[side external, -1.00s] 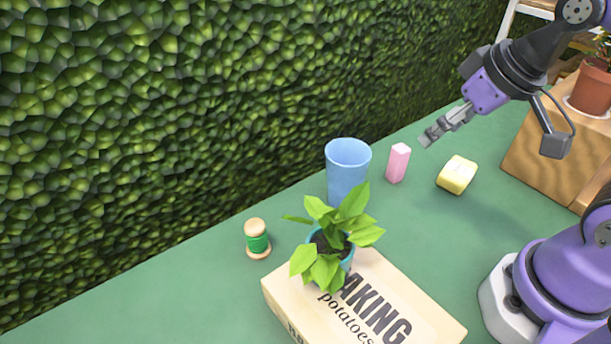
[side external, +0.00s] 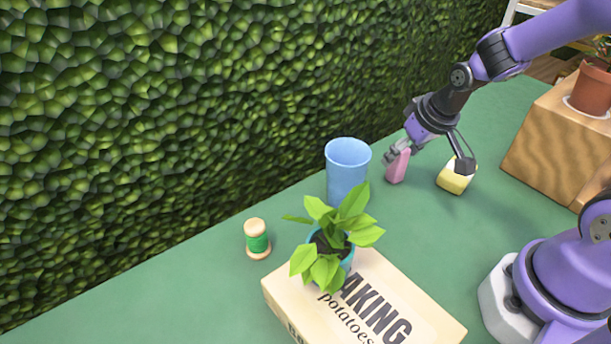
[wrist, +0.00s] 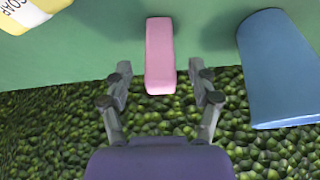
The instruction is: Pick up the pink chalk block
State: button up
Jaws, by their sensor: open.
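The pink chalk block (side external: 398,168) stands upright on the green table, to the right of the blue cup. My gripper (side external: 396,156) is down at its upper part in the side view, and partly hides it. In the wrist view the pink chalk block (wrist: 160,55) lies ahead, with its near end between the two open fingertips of my gripper (wrist: 161,84). A gap shows on both sides of the block there.
The blue cup (side external: 347,172) stands close to the block's left. The yellow soap (side external: 455,178) sits to its right, under my wrist. A potted plant (side external: 335,240), a box with lettering (side external: 375,310) and a green spool (side external: 257,240) are nearer. A hedge (side external: 200,110) rises behind.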

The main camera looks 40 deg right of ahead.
aim_at(395, 173)
jog(key=shift+x, duration=1.85)
grip_shut()
